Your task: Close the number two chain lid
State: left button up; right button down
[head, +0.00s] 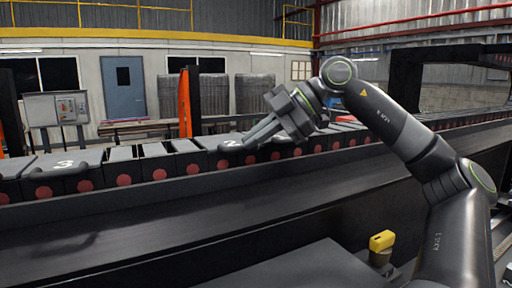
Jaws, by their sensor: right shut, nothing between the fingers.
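The drag chain (155,165) runs across the view as a row of dark grey plates with dark red round ends along its near side. The number two lid (225,145) is a grey plate with a white "2", near the middle of the chain. It looks roughly flat, but my right gripper covers part of it, and I cannot tell whether it is fully down. My right gripper (249,141) comes in from the right and is shut and empty. Its fingertips point down left at the lid's right side; contact is unclear. My left gripper is out of view.
A lid marked "3" (62,167) lies farther left on the chain. An orange post (188,103) stands behind the chain. A dark ledge (130,225) runs along the near side, mostly clear. A yellow-topped fixture (382,241) is at the lower right.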

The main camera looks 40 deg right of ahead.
jog(key=shift+s+f, duration=0.1)
jog(key=shift+f, duration=0.05)
dwell(0.4)
notch_tip(320, 180, up, 2)
jog(key=shift+p, duration=1)
